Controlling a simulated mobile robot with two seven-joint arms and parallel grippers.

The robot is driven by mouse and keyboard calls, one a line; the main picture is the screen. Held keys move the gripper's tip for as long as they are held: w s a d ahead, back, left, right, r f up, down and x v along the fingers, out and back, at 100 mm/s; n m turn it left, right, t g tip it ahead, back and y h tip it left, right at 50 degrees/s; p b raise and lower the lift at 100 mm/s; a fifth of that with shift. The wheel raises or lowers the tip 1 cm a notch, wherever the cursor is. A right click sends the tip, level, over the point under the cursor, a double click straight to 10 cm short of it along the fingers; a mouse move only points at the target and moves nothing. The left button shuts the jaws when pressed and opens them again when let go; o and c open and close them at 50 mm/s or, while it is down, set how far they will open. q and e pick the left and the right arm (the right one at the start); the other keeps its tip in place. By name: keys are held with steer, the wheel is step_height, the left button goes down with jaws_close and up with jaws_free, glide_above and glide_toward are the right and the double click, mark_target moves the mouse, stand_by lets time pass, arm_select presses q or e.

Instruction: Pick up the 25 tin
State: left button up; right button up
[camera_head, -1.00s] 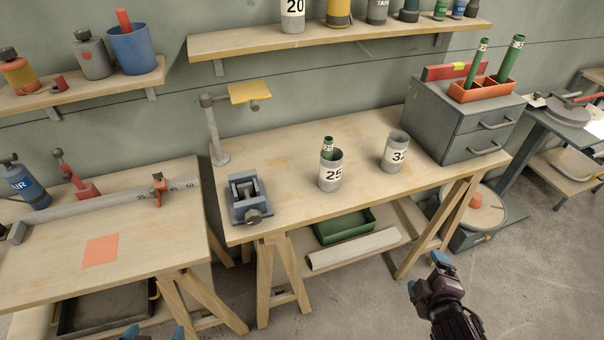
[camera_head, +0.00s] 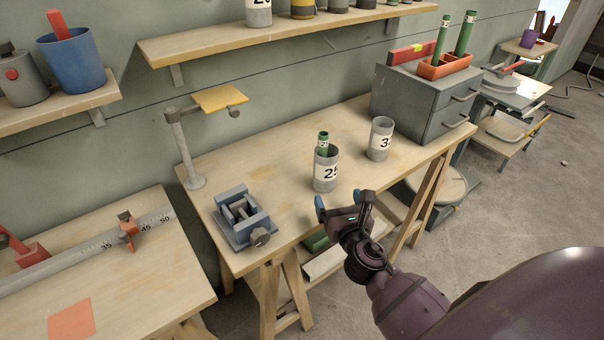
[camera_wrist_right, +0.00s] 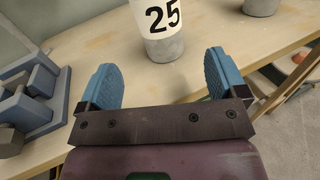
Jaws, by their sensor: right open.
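The 25 tin (camera_head: 326,172) is a grey cylinder with a white label. It stands upright on the wooden workbench, and a green tube (camera_head: 323,143) stands in it. My right gripper (camera_head: 343,203) is open and empty at the bench's front edge, in front of the tin and apart from it. In the right wrist view the tin (camera_wrist_right: 160,30) is straight ahead, beyond and between the two blue fingertips (camera_wrist_right: 162,75). The tin's top is cut off there. My left gripper is not in view.
A second grey tin (camera_head: 381,140) stands right of the 25 tin, its label partly readable. A blue-grey vise (camera_head: 241,217) sits to the left. A lamp-like stand (camera_head: 186,150) with a yellow plate is at the back left. A grey drawer cabinet (camera_head: 410,105) fills the bench's right end.

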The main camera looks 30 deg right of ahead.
mark_target(329, 174)
steer(key=shift+w, duration=0.35)
steer(key=x, duration=0.5)
steer(key=shift+d+r, duration=0.1)
steer(key=x, duration=0.4)
steer(key=shift+r, duration=0.4)
steer(key=shift+w+d, duration=0.15)
steer(key=shift+w, duration=0.45)
steer(key=c, duration=1)
